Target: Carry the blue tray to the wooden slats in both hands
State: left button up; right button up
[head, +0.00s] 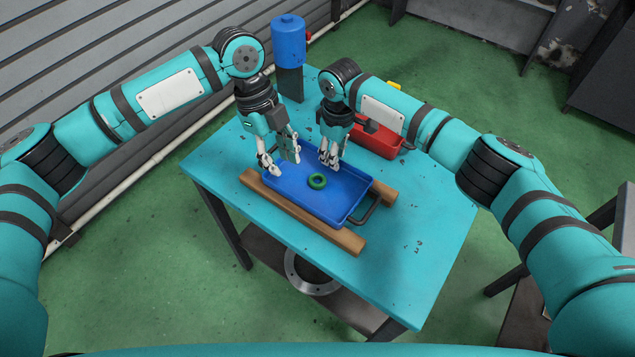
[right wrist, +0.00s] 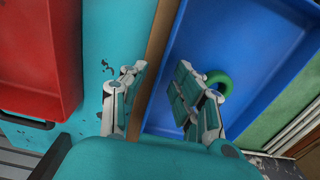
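The blue tray (head: 330,205) lies across two wooden slats, the front slat (head: 300,215) and the back slat (head: 385,193), on the teal table. A green ring (head: 317,181) lies in the tray, and a dark handle (head: 366,211) shows at its right end. My left gripper (head: 279,166) is open over the tray's left end. My right gripper (head: 330,158) is at the tray's back side. In the right wrist view, its fingers (right wrist: 158,95) are spread apart with nothing clamped, near the tray wall (right wrist: 168,50) and a slat. Whether they touch the tray is unclear. The tray's far left end is partly hidden.
A red tray (head: 378,138) stands behind the blue tray, close to my right gripper. A blue cylinder (head: 288,42) on a dark stand rises at the table's back left corner. The table's right part (head: 435,215) is clear. A metal ring (head: 310,275) lies on the lower shelf.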

notch_tip(320, 180, up, 12)
dwell(0.4)
jog(key=shift+f, duration=0.1)
dwell(0.4)
